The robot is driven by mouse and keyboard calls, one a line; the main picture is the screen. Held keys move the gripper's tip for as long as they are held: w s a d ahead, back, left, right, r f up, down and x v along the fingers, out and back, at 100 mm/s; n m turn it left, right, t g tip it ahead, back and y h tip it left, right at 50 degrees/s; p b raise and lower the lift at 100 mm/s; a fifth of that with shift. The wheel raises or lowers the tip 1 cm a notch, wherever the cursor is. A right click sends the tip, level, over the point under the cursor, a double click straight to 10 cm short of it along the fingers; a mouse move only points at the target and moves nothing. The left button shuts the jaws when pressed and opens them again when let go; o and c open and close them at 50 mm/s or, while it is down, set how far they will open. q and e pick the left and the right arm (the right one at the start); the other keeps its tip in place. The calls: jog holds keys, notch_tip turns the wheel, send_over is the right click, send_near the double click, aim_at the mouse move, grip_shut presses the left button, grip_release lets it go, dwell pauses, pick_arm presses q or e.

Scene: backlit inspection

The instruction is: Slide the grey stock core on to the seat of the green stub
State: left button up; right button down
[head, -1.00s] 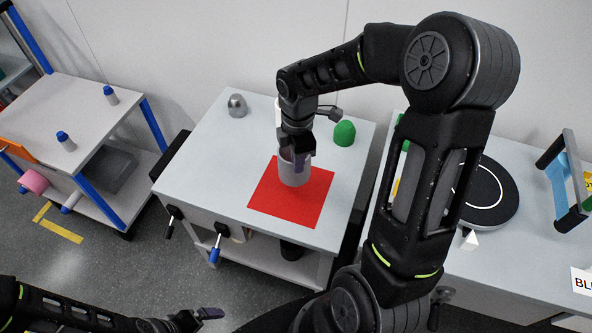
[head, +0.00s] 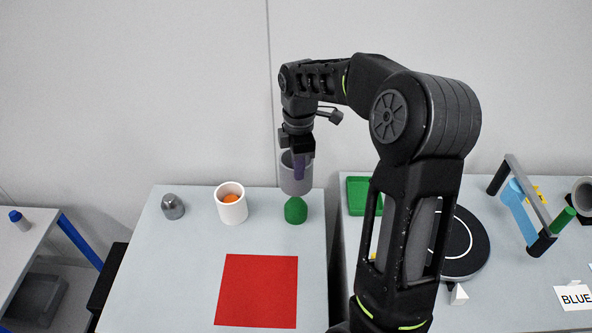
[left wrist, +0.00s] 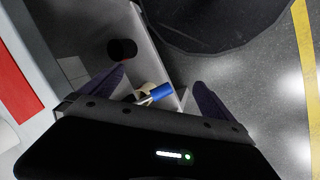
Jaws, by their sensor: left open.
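The grey stock core (head: 293,184) is a grey open-topped cylinder. My right gripper (head: 298,162) is shut on its wall and holds it upright, off the table. The green stub (head: 295,211) is a small dome-topped piece standing near the back right edge of the white table. In the head view the core's lower end shows just above the stub's top. I cannot tell whether it is straight over the stub or touching it. The stub's seat is not clearly visible. My left gripper (left wrist: 160,80) is open and empty in the left wrist view, and out of the head view.
A white cup (head: 233,213) with something orange inside and a grey domed piece (head: 172,207) stand left of the stub. A red square (head: 257,290) lies bare at the front. Right of a gap, another table holds a green tray (head: 357,194) and a black disc (head: 465,260).

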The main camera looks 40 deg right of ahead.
aim_at(298, 196)
jog(key=shift+w, duration=0.15)
jog(key=shift+f+b, duration=0.35)
jog(key=shift+f, duration=0.25)
jog(key=shift+f+b, duration=1.6)
jog(key=shift+f, duration=0.8)
jog(key=shift+f, duration=0.2)
notch_tip(298, 196, down, 8)
jog(key=b, duration=0.5)
dwell(0.5)
jog(key=c, duration=1.5)
grip_release()
